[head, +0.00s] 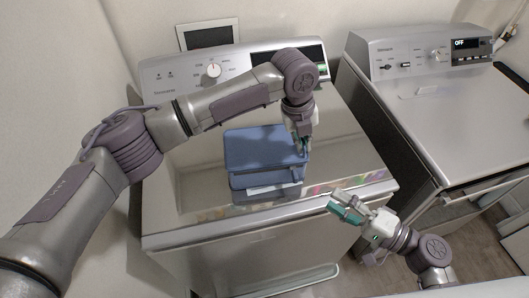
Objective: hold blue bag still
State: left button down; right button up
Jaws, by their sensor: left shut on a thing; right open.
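The blue bag (265,150) is a boxy blue pouch with a white strip low on its front. It rests on the top of the left washer (345,165), near the middle. My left gripper (305,146) comes down from above at the bag's right edge and is shut on it; the fingertips are partly hidden. My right gripper (340,207) is open and empty, in front of the left washer's front right edge, apart from the bag.
A second appliance (455,125) with a display reading OFF stands to the right, across a narrow dark gap. The left washer's control panel (230,70) rises behind the bag. A dark framed panel (208,36) is on the wall. The washer top left of the bag is clear.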

pick_arm(q)
jog(key=c, duration=1.2)
grip_release()
jog(key=c, duration=0.5)
jog(key=shift+o, duration=0.2)
notch_tip(320, 180, up, 14)
jog(key=a, duration=0.2)
jog(key=shift+a+f, duration=0.25)
jog(key=shift+a, duration=0.1)
jog(key=shift+s, duration=0.1)
notch_tip(320, 180, up, 12)
jog(key=a, duration=0.2)
jog(key=shift+s+a, duration=0.15)
jog(key=shift+f, duration=0.15)
dwell(0.4)
